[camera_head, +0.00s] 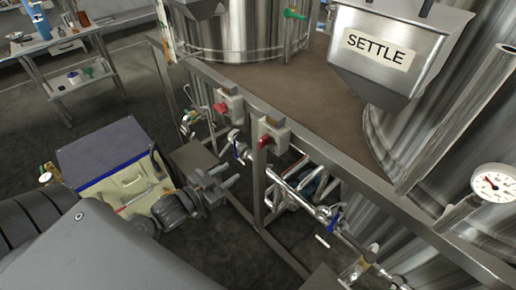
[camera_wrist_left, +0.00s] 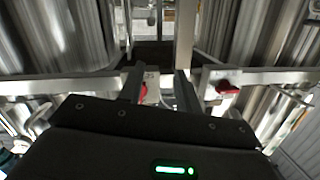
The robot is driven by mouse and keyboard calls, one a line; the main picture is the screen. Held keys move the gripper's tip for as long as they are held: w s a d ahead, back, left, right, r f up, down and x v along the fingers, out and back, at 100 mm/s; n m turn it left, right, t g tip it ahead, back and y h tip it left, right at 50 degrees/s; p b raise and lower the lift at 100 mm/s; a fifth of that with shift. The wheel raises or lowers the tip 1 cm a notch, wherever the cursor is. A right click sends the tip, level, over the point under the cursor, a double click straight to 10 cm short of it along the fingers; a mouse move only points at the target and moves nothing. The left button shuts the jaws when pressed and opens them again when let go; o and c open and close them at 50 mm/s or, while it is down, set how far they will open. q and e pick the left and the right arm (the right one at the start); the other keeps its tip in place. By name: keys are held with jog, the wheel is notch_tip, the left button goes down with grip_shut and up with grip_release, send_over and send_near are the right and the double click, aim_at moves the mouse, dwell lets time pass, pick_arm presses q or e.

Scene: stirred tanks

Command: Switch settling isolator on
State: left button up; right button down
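Two grey isolator boxes with red knobs sit on the steel rail in the head view: a left one (camera_head: 223,107) and a right one (camera_head: 268,141). Neither bears a label I can read. The right one is nearer the hopper marked SETTLE (camera_head: 380,52). My left gripper (camera_head: 227,181) is in front of and below the boxes, apart from them. In the left wrist view its two fingers (camera_wrist_left: 160,88) are spread and empty. The left red knob (camera_wrist_left: 144,92) shows between them, partly behind the left finger; the right knob (camera_wrist_left: 227,87) is outside the right finger. My right gripper is out of view.
Pipes and blue-handled valves (camera_head: 328,214) run below the rail at the right. A round gauge (camera_head: 494,184) juts out at far right. Steel tanks (camera_head: 245,30) stand behind the rail.

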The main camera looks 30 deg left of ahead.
pick_arm(q)
jog(key=m+t+h, duration=0.1)
jog(key=m+h, duration=0.1)
send_near(260, 144)
jog(key=p+x, duration=0.2)
jog(key=x, duration=0.6)
jog(key=shift+w, duration=0.25)
jog(key=shift+w+d, duration=0.25)
jog(key=shift+w, duration=0.2)
jog(key=shift+f, duration=0.1)
grip_shut()
